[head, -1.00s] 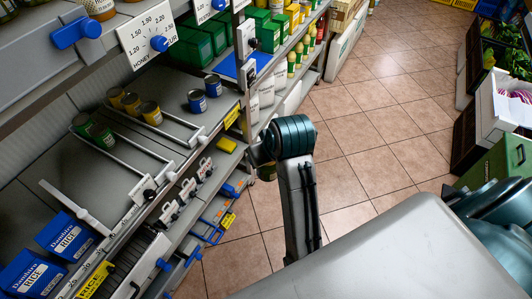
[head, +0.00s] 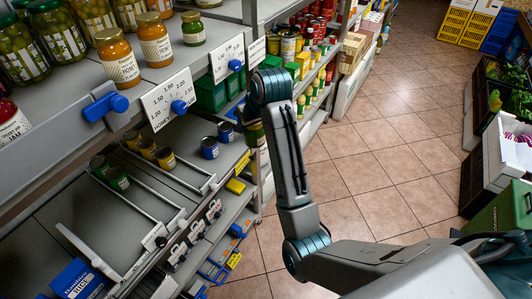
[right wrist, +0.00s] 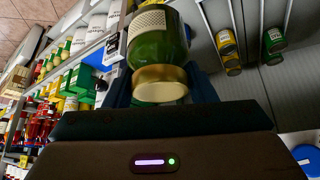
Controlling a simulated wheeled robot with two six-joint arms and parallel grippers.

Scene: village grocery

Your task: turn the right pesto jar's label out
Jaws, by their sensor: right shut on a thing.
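A green pesto jar (right wrist: 157,50) with a gold lid is held between the two dark fingers of my right gripper (right wrist: 160,88) in the right wrist view. Its lid is towards the camera, and part of a pale label shows at its upper left. In the head view, my right gripper (head: 246,118) is mostly hidden behind its wrist, in the aisle beside the shelves, with a bit of the jar (head: 255,135) visible. Another small green jar (head: 193,30) with a gold lid and pale label stands on the upper shelf at top left. My left gripper is not in view.
Honey jars (head: 117,58) and olive jars (head: 55,35) stand on the upper shelf (head: 85,75). A white price card (head: 168,100) and blue clips line its edge. Cans (head: 162,155) stand on the shelf below.

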